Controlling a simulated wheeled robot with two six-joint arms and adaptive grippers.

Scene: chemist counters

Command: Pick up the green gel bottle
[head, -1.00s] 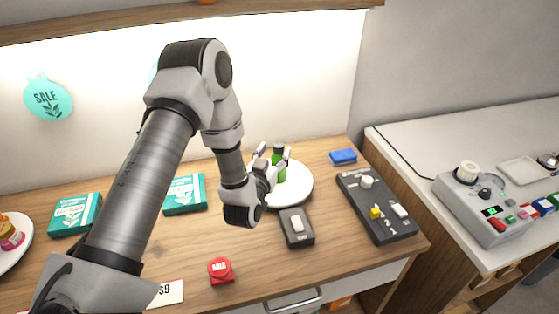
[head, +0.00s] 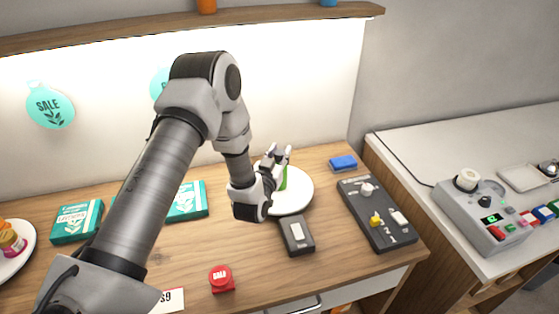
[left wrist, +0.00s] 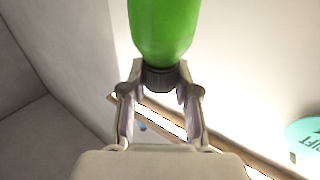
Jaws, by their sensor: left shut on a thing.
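The green gel bottle (head: 284,179) is at the white round plate on the wooden counter, largely hidden by my left gripper in the head view. My left gripper (head: 278,155) is shut on its dark cap end. In the left wrist view the green bottle (left wrist: 164,30) fills the top centre. Its dark cap (left wrist: 161,79) sits between the two fingertips of the left gripper (left wrist: 160,85). Whether the bottle touches the plate (head: 301,196) cannot be told. My right gripper is not in view.
A grey switch box (head: 297,236) stands just in front of the plate. A dark control panel (head: 376,213) and a blue block (head: 343,163) are to its right. A shelf (head: 110,30) runs above.

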